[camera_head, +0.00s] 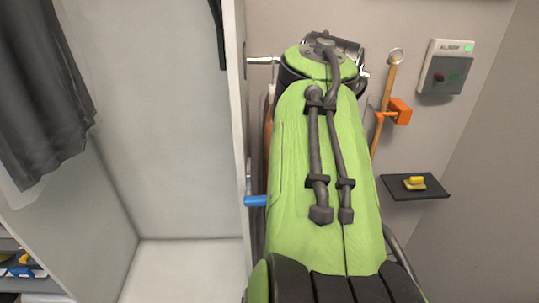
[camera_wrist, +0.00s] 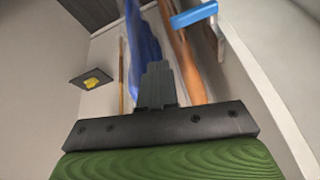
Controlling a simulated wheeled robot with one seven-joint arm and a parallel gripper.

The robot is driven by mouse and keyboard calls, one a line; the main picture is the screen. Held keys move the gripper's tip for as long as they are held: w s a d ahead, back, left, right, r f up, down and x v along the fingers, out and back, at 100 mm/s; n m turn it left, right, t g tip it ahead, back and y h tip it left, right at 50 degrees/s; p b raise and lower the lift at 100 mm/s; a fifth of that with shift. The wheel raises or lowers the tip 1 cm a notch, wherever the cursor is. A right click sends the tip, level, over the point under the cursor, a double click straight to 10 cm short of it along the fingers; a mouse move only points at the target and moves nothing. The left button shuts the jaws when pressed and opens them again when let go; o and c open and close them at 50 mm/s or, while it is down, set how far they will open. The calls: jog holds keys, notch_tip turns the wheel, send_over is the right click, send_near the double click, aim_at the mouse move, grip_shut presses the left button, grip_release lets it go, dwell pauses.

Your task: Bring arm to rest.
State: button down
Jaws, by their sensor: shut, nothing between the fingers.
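My green arm fills the middle of the head view, reaching forward and hiding my gripper there. In the wrist view my gripper (camera_wrist: 157,82) is shut, with its dark fingers together and nothing visible between them. A blue hanging thing (camera_wrist: 145,45) and a brown one (camera_wrist: 181,52) are just beyond the fingertips. I cannot tell whether the fingers touch them.
A white panel edge (camera_head: 237,140) with a blue fitting (camera_head: 256,201) stands close left of my arm. A metal rail (camera_head: 262,60) runs behind it. At right are a wooden pole (camera_head: 385,95) in an orange holder (camera_head: 400,111), an alarm box (camera_head: 446,68) and a black shelf (camera_head: 428,192).

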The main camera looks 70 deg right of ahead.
jog(key=shift+w, duration=0.1)
dwell(0.4)
jog(key=w+a+f+n+t+y+b, duration=0.1)
jog(key=w+a+f+n, duration=0.2)
jog(key=w+a, duration=0.25)
jog(key=w+a+f+n+t, duration=0.1)
jog(key=w+a+f+n, duration=0.25)
jog(key=w+a, duration=0.2)
jog(key=a+f+n+y, duration=0.1)
jog(key=a+f+n, duration=0.3)
jog(key=a, duration=0.4)
jog(key=a+f+n+t+y+b, duration=0.1)
jog(key=a+f+n, duration=0.3)
jog(key=a, duration=0.5)
jog(key=shift+a+f+t+y, duration=0.3)
jog(key=shift+f+y, duration=0.1)
jog(key=shift+f, duration=0.15)
jog(key=shift+w+n, duration=0.15)
jog(key=shift+n, duration=0.1)
